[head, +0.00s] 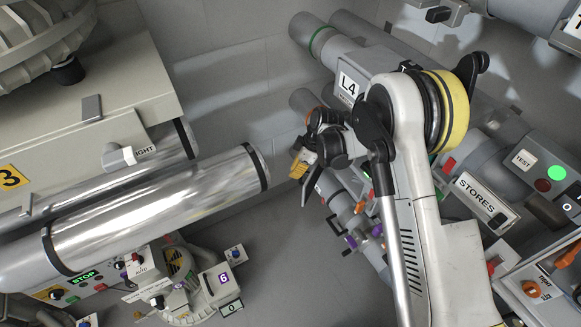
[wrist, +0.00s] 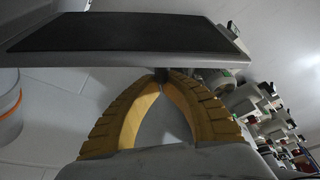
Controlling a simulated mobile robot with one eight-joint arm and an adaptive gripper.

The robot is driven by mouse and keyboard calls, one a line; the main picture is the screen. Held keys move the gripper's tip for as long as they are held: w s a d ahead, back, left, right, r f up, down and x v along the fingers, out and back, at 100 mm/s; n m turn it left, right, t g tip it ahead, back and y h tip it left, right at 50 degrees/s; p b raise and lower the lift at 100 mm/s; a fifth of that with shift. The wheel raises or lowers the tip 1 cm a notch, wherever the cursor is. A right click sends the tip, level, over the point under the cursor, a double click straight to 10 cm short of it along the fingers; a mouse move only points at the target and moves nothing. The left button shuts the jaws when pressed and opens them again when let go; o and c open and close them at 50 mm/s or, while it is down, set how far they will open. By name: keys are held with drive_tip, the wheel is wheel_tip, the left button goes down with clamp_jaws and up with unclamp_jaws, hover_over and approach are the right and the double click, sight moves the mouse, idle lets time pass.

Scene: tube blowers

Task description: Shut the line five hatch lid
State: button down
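My gripper (head: 301,165) has yellow ribbed fingers and is near the middle of the head view, left of the L4 housing. In the wrist view my gripper (wrist: 161,80) has its fingertips drawn together at a short dark stub (wrist: 161,73). I cannot tell whether they hold the stub. A flat grey panel with a black face (wrist: 120,35) spans the upper wrist view, just past the fingertips. A dark flat edge (head: 309,191) shows beside the fingers in the head view. It may be the line five hatch lid, but no line five label is readable.
The housing marked L4 (head: 348,84) stands behind my arm. A shiny metal tube (head: 160,205) lies to the left. A unit marked 6 (head: 222,279) is at the lower left. A STORES panel (head: 483,202) is at the right. The grey floor (head: 290,270) between looks clear.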

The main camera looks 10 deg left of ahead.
drive_tip(key=shift+s+d, duration=0.5)
drive_tip(key=shift+d, duration=0.25)
wheel_tip(320, 180, up, 9)
drive_tip(key=a+p, duration=0.1)
drive_tip(key=p, duration=0.4)
drive_tip(key=b+x, duration=0.4)
drive_tip(key=x, duration=0.7)
drive_tip(key=shift+w+d+r+n+b, duration=0.15)
drive_tip(key=shift+d+b, duration=0.2)
drive_tip(key=shift+d, duration=0.6)
drive_tip(key=shift+w+d+r+n+b, duration=0.15)
drive_tip(key=shift+d+b, duration=0.2)
drive_tip(key=shift+d, duration=0.6)
